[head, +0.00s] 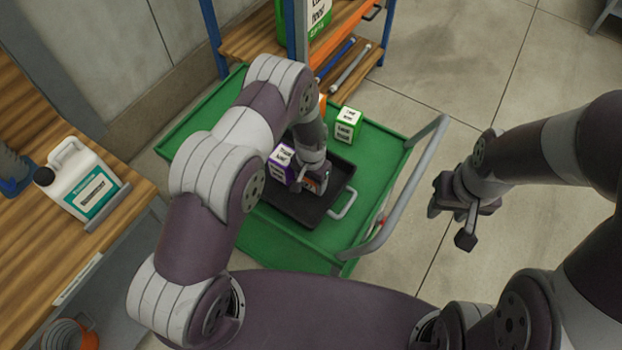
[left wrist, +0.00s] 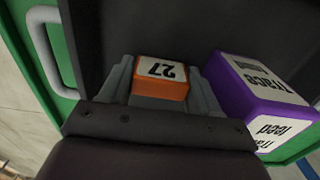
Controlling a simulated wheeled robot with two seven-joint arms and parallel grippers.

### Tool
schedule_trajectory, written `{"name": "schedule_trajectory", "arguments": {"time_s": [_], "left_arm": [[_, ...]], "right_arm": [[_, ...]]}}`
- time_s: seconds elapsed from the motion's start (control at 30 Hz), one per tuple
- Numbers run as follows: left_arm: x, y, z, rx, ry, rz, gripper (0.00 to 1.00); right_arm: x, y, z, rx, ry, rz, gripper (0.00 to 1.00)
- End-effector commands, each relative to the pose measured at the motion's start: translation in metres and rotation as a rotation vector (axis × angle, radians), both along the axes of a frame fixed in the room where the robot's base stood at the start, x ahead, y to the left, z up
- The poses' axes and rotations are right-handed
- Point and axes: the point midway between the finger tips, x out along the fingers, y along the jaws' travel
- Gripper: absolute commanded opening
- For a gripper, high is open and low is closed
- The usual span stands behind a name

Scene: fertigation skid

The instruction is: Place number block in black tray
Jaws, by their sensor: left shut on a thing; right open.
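The number block (left wrist: 160,78) is orange with a white face marked 27; in the left wrist view it sits between the fingers of my left gripper (left wrist: 160,85). In the head view my left gripper (head: 318,180) is shut on it, over the black tray (head: 290,208). The dark tray surface (left wrist: 120,25) fills the background of the left wrist view. I cannot tell whether the block touches the tray floor. My right gripper (head: 450,222) is open and empty, off to the right above the floor.
A purple-edged block (head: 280,167) stands close beside my left gripper, and shows large in the left wrist view (left wrist: 255,90). A green block (head: 347,124) sits on the green cart (head: 375,150) behind the tray. The cart has a grey handle (head: 400,190). A white jug (head: 80,182) stands on the left bench.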

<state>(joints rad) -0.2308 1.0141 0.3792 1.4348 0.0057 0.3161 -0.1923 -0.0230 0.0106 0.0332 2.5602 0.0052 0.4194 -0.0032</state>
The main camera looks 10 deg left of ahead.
Motion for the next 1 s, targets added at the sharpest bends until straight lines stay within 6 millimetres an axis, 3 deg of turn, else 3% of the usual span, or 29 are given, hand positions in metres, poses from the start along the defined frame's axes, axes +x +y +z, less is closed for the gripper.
{"name": "schedule_trajectory", "arguments": {"time_s": [0.4,0.43,0.5,0.8,0.87,1.0], "left_arm": [[0.0,-0.001,-0.012,-0.001,-0.002,0.0,0.33],[0.0,-0.001,-0.012,-0.001,-0.002,0.0,0.65],[0.0,-0.001,-0.011,-0.001,-0.002,0.0,0.88],[0.0,0.0,-0.009,-0.001,-0.002,0.0,0.88],[0.0,-0.001,-0.004,-0.001,-0.002,0.0,0.88],[0.002,-0.001,0.011,-0.001,-0.005,0.0,0.88]], "right_arm": [[0.0,0.0,-0.002,0.0,0.0,0.0,0.43],[0.0,0.0,-0.002,0.0,0.0,0.0,0.43],[0.0,0.0,-0.001,0.0,0.0,0.0,0.43],[0.0,0.0,0.001,0.0,0.0,0.0,0.43],[0.0,0.0,0.006,0.0,0.0,0.0,0.43],[0.0,0.0,-0.004,0.0,0.0,0.0,0.43]]}}
